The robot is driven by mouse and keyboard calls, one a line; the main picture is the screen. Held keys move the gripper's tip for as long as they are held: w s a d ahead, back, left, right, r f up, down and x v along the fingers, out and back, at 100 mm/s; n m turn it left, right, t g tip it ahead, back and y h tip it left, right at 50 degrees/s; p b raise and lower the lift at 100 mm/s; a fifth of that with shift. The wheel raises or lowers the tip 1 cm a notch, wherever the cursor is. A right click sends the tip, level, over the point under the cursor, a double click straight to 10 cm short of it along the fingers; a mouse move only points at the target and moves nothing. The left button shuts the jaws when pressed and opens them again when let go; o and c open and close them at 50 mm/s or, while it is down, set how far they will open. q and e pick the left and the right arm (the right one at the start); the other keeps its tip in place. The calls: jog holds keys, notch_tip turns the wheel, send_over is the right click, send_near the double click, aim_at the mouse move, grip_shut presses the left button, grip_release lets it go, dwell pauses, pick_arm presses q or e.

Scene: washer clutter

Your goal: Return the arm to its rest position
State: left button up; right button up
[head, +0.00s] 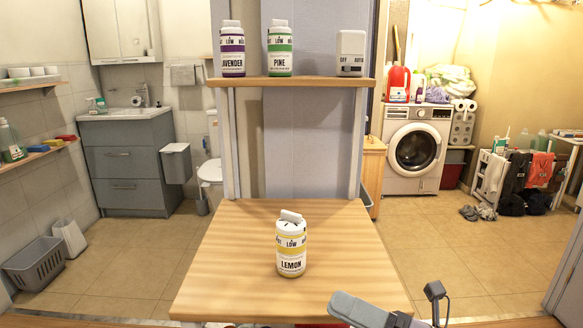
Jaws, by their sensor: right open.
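My right gripper (388,298) shows at the bottom edge, over the front right of the wooden table. Its jaws are open with nothing between them, and most of the arm is out of the picture. My left gripper is not in view. A white bottle with a yellow LEMON label (291,250) stands upright on the table, apart from the gripper and to its upper left. A small white piece lies tilted on the bottle's top.
The wooden table (225,270) is bare around the bottle. A shelf (300,82) above its back holds a LAVENDER bottle (232,50), a PINE bottle (279,50) and an OFF/AUTO box (351,55). A washing machine (415,150) stands at the back right.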

jog(key=s+d+f+m+t+h, duration=0.1)
jog(key=d+f+m+t+h, duration=0.45)
jog(key=m, duration=0.75)
jog(key=s+d+f+m+t+h, duration=0.25)
jog(key=f+m+h, duration=0.6)
jog(key=m, duration=0.45)
jog(key=s+d+f+m+g+h, duration=0.25)
jog(key=s+f+m+g, duration=0.35)
jog(key=s+f+m, duration=0.6)
notch_tip(320, 180, up, 13)
jog(key=d+n+p, duration=0.1)
jog(key=p, duration=1.7)
jog(key=shift+s+d+r+n, duration=0.15)
jog(key=shift+d+r+n, duration=0.1)
jog(key=shift+n, duration=0.15)
